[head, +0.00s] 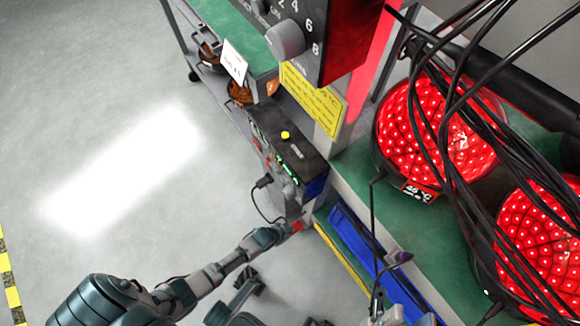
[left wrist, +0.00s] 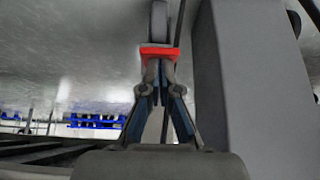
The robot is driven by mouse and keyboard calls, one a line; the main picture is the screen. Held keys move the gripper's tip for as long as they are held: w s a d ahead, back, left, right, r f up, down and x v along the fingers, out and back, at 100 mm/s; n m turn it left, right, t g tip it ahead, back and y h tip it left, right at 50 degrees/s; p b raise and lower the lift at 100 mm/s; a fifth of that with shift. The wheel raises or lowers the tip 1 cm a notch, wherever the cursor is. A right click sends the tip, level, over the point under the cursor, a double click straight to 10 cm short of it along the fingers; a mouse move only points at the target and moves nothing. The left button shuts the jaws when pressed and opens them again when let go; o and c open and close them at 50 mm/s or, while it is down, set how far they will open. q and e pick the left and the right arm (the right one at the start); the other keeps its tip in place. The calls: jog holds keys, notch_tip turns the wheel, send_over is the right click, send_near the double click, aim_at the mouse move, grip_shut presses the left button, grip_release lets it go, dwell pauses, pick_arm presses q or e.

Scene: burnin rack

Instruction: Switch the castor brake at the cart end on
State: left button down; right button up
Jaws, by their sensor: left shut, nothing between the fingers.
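The red brake pedal (left wrist: 159,53) shows in the left wrist view, below a grey castor wheel (left wrist: 159,18). My left gripper (left wrist: 158,66) is shut and empty, with its fingertips at the pedal's near edge; I cannot tell whether they press on it. In the head view, the left gripper (head: 290,230) reaches low beside the cart leg, next to a small visible part of the red pedal (head: 298,226). My right gripper (head: 378,305) seems to be at the bottom, partly hidden; its fingers are unclear.
A grey upright (left wrist: 240,90) stands close to the right of my left gripper. The green-topped cart (head: 350,190) carries red-lit domes (head: 425,130) and hanging black cables. A blue bin (head: 365,250) sits on its lower shelf. The floor (head: 130,80) at left is clear.

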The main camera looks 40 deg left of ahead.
pick_arm(q)
jog(key=shift+s+a+f, duration=0.1)
jog(key=shift+f, duration=0.05)
jog(key=shift+s+a+f, duration=0.1)
jog(key=shift+s+f, duration=0.05)
jog(key=shift+f, duration=0.1)
jog(key=f, duration=0.1)
jog(key=s+f, duration=0.1)
jog(key=f, duration=0.1)
jog(key=shift+a+f, duration=0.1)
jog(key=shift+a, duration=0.1)
dwell(0.9)
